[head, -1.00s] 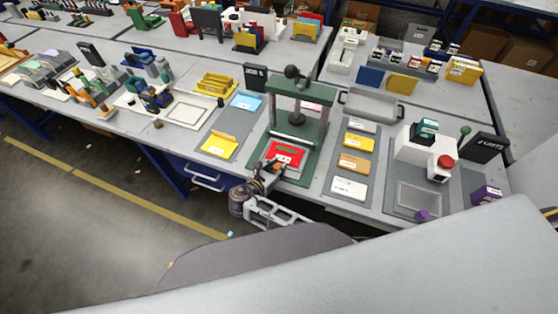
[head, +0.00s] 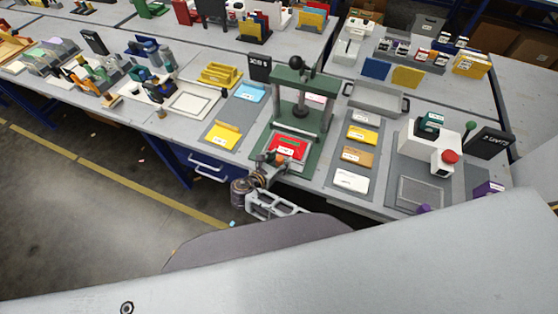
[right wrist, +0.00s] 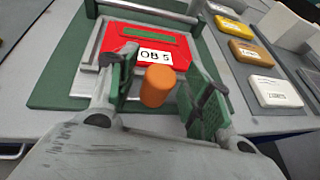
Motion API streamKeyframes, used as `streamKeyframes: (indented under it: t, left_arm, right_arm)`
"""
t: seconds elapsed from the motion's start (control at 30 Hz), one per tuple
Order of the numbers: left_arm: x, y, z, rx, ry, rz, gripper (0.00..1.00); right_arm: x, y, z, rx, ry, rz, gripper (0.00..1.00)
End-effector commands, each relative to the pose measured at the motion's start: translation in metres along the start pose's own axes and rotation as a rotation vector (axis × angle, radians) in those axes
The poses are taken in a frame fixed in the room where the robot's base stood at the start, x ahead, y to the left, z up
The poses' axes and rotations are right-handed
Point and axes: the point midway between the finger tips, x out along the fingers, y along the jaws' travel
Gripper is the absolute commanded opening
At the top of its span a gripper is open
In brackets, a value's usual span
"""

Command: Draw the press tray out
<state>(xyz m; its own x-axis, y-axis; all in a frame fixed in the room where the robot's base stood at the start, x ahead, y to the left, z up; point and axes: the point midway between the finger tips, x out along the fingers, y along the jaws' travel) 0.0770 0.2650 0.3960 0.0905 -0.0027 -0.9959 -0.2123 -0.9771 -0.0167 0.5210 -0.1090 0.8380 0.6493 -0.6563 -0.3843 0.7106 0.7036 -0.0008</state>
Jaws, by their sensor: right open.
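The green press (head: 304,100) stands on the table with its ram raised above a flat tray (right wrist: 90,62). A red block marked "OB 5" (right wrist: 138,48), its label partly hidden, lies on the tray, also seen in the head view (head: 288,147). An orange knob (right wrist: 157,86) stands at the tray's front. My right gripper (right wrist: 160,74) is open, its green-padded fingers on either side of the knob with gaps visible. In the head view the right gripper (head: 270,166) is at the press's front edge. My left gripper is out of view.
Right of the press, a grey mat holds yellow, tan and white blocks (head: 351,181). Left of it lie a yellow block (head: 222,136) and a blue one (head: 250,92). A grey handled tray (head: 376,98) sits behind right. Open floor lies in front of the table.

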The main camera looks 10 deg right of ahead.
Motion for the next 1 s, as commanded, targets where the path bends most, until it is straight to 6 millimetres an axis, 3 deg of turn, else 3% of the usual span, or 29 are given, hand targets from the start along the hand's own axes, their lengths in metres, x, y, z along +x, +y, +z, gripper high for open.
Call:
streamKeyframes:
  t: [0.37, 1.0]
  left_arm:
    - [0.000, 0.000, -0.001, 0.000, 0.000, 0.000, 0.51]
    - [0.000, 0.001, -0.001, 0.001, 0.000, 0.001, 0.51]
  right_arm:
    - [-0.007, 0.000, 0.017, 0.002, -0.001, 0.000, 0.49]
    - [-0.035, 0.000, 0.082, 0.002, 0.000, 0.001, 0.49]
